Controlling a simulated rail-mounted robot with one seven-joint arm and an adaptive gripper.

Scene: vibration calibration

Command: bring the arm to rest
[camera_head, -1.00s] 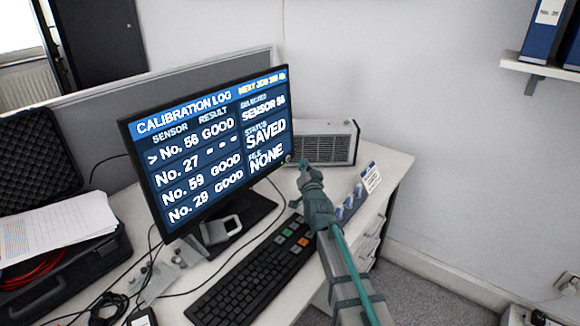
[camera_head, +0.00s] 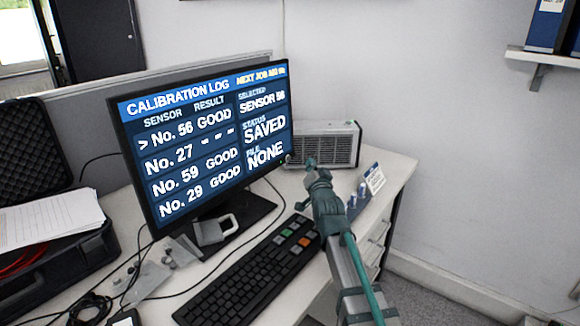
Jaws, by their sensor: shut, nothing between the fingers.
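My gripper (camera_head: 311,166) is shut and empty. It is in the air above the right part of the desk, in front of the grey vented box and right of the monitor's lower right corner. My arm reaches up to it from the lower right. The monitor (camera_head: 205,145) shows a calibration log. Its cursor is at No. 56, marked GOOD; No. 27 has dashes, and No. 59 and No. 29 are GOOD. The right column reads SENSOR 56, status SAVED, file NONE.
A black keyboard (camera_head: 245,275) with a few coloured keys lies left of my arm. The vented box (camera_head: 325,145) stands behind my gripper. A small sign (camera_head: 374,178) stands right of it. An open black case (camera_head: 30,150) is at the left. A wall shelf (camera_head: 545,56) is upper right.

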